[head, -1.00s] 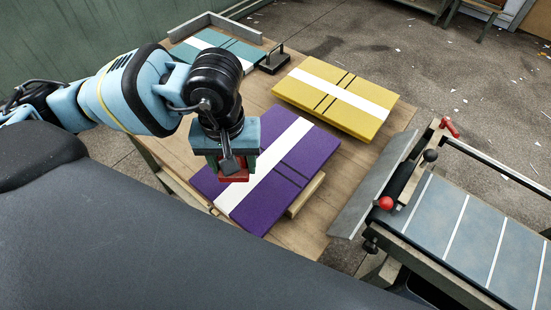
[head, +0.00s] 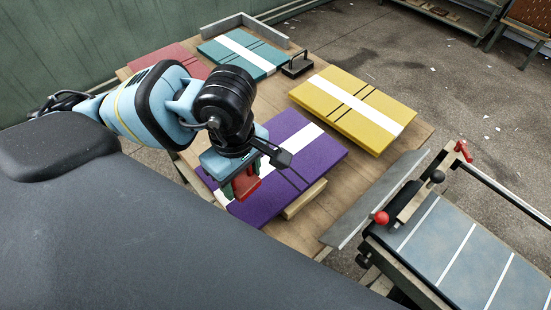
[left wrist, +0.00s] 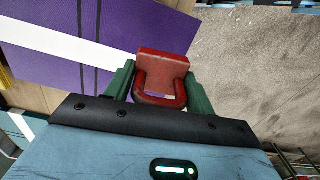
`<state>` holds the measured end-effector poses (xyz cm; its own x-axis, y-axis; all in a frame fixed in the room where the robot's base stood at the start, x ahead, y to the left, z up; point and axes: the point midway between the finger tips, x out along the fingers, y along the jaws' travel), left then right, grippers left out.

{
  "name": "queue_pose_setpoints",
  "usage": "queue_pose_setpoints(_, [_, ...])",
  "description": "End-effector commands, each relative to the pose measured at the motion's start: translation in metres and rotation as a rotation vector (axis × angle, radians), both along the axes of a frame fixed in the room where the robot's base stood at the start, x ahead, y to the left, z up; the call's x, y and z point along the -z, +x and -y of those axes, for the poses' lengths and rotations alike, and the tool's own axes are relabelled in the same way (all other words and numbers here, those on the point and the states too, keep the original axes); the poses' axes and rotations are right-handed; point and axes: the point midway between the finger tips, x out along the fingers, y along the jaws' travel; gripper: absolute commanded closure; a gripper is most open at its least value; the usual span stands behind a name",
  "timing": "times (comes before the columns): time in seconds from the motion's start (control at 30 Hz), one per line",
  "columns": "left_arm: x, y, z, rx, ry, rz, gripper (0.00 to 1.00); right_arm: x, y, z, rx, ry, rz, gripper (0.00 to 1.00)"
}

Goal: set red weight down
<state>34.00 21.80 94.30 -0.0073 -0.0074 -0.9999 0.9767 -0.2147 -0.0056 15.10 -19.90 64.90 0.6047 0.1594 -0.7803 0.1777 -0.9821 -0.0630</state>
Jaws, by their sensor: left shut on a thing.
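The red weight (head: 246,183) is in my left gripper (head: 240,188), over the near left part of the purple board stack (head: 303,160). In the left wrist view the red weight (left wrist: 162,68) sits between the two green fingers of the gripper (left wrist: 160,88), which are shut on its handle. The purple stack with its white stripe (left wrist: 60,42) lies behind and to the left there. I cannot tell whether the weight touches the stack. My right gripper is in neither view.
A yellow stack (head: 352,108), a teal stack (head: 238,54) and a red stack (head: 172,62) share the wooden table (head: 292,236). A black weight (head: 297,65) stands between teal and yellow. A wooden block (head: 304,199) lies beside the purple stack. The feeder (head: 455,250) is at right.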

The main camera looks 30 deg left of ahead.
Motion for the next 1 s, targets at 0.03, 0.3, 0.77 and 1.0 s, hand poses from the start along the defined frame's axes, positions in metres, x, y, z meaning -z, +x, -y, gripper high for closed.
queue_pose_setpoints(0.03, [-0.001,-0.002,0.0,-0.049,0.0,0.001,0.87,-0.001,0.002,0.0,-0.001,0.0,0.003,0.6])
queue_pose_setpoints(0.3, [0.0,-0.01,-0.002,-0.353,0.001,0.0,0.87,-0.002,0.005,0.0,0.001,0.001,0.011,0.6])
queue_pose_setpoints(0.77, [0.0,-0.024,-0.007,-0.88,0.006,-0.001,0.87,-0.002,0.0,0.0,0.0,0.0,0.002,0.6])
queue_pose_setpoints(1.0, [0.0,-0.031,-0.01,-1.156,0.007,-0.001,0.87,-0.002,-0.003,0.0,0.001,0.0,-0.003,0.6])
